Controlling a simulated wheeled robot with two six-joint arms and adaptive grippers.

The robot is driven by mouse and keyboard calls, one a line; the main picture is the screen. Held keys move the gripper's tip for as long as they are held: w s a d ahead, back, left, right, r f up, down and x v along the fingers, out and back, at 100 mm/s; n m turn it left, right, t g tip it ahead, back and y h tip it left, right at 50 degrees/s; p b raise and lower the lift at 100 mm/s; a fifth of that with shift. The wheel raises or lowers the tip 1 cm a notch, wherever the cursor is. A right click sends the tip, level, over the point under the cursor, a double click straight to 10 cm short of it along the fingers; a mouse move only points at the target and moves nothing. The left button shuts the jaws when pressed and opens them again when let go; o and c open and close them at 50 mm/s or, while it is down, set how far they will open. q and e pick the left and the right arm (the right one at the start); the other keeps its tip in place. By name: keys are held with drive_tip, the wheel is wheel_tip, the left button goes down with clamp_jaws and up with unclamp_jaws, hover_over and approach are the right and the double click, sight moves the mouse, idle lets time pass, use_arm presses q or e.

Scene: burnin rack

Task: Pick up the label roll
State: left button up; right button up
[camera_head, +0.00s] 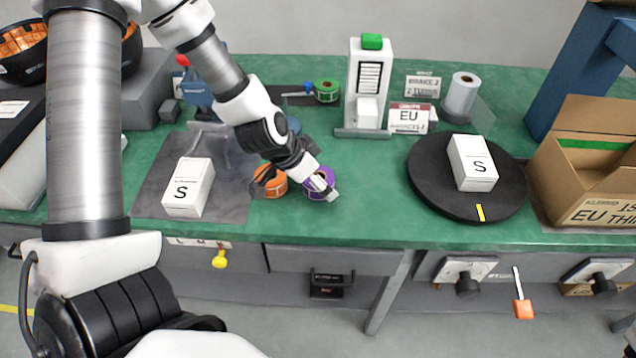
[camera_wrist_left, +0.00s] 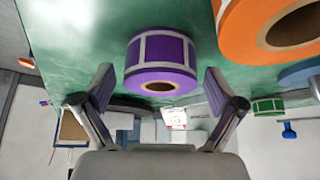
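A purple label roll (camera_head: 311,190) stands on the green bench near its front edge, beside an orange label roll (camera_head: 268,184). My left gripper (camera_head: 327,188) reaches down over the purple roll and partly hides it. In the left wrist view the purple roll (camera_wrist_left: 160,58) lies between the two spread fingers of my left gripper (camera_wrist_left: 157,88). A gap shows on each side, so the fingers are open and hold nothing. The orange roll (camera_wrist_left: 265,28) is off to the right there. A green label roll (camera_head: 327,91) is farther back. My right gripper is not in view.
A white box marked S (camera_head: 189,188) lies on a grey mat (camera_head: 150,200) at left. A black turntable (camera_head: 430,185) carries another S box (camera_head: 472,162). A white label printer (camera_head: 369,80) and a white roll (camera_head: 462,92) stand behind. A cardboard box (camera_head: 590,160) is at right.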

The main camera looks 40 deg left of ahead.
use_arm(q)
drive_tip(key=c, duration=0.9)
drive_tip(key=shift+o, duration=0.2)
